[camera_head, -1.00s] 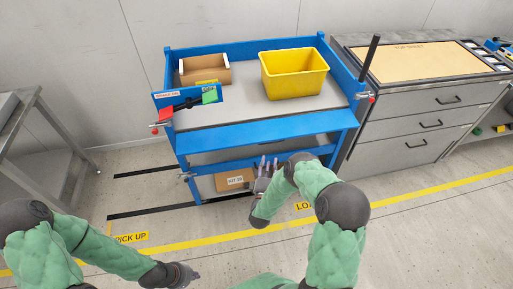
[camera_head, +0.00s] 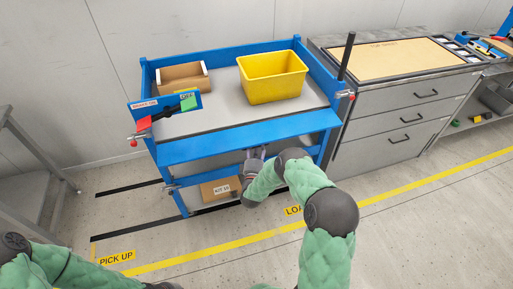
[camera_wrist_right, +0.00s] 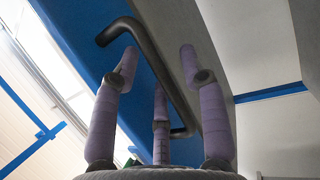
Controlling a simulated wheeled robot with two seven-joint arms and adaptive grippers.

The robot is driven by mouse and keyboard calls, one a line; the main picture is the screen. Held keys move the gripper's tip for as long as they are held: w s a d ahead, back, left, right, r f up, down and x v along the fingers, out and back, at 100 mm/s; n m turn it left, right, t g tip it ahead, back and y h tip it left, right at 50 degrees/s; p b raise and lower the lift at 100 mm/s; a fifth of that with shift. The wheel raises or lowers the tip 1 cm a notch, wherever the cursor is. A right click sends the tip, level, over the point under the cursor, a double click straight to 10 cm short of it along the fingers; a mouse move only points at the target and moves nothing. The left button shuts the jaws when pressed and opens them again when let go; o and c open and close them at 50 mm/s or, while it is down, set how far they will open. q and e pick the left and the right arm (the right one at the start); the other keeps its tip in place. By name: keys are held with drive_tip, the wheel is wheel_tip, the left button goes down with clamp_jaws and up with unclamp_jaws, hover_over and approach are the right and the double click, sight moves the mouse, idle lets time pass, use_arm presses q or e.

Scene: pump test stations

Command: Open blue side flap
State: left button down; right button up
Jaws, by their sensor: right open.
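The blue side flap (camera_head: 245,137) is a long panel along the front of the blue cart, sloping outward below the cart's grey top. In the right wrist view a blue panel (camera_wrist_right: 85,35) carries a dark bent bar handle (camera_wrist_right: 152,50). My right gripper (camera_head: 256,154) is at the flap's lower edge, partly hidden by it and by my wrist. In the right wrist view its purple fingers (camera_wrist_right: 158,62) are spread on both sides of the handle, open. I cannot tell whether they touch it.
On the cart are a yellow bin (camera_head: 272,90) and a cardboard box (camera_head: 184,77). A kit box (camera_head: 220,188) sits on the lower shelf. A grey drawer cabinet (camera_head: 395,120) stands close on the right, a metal table (camera_head: 35,160) at left. Floor in front is open.

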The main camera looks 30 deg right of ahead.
sight(257, 142)
clamp_jaws()
drive_tip(key=shift+r, duration=0.1)
drive_tip(key=r+g+p, duration=0.1)
drive_tip(key=p, duration=0.1)
drive_tip(key=r+n+y+p, duration=0.1)
drive_tip(key=p, duration=0.2)
drive_tip(key=shift+s+r+g, duration=0.1)
drive_tip(key=shift+s+g, duration=0.15)
drive_tip(key=shift+g, duration=0.15)
drive_tip(key=shift+s+a+r+p, duration=0.1)
drive_tip(key=shift+s+r+p, duration=0.05)
drive_tip(key=shift+r+p, duration=0.4)
drive_tip(key=shift+f, duration=0.1)
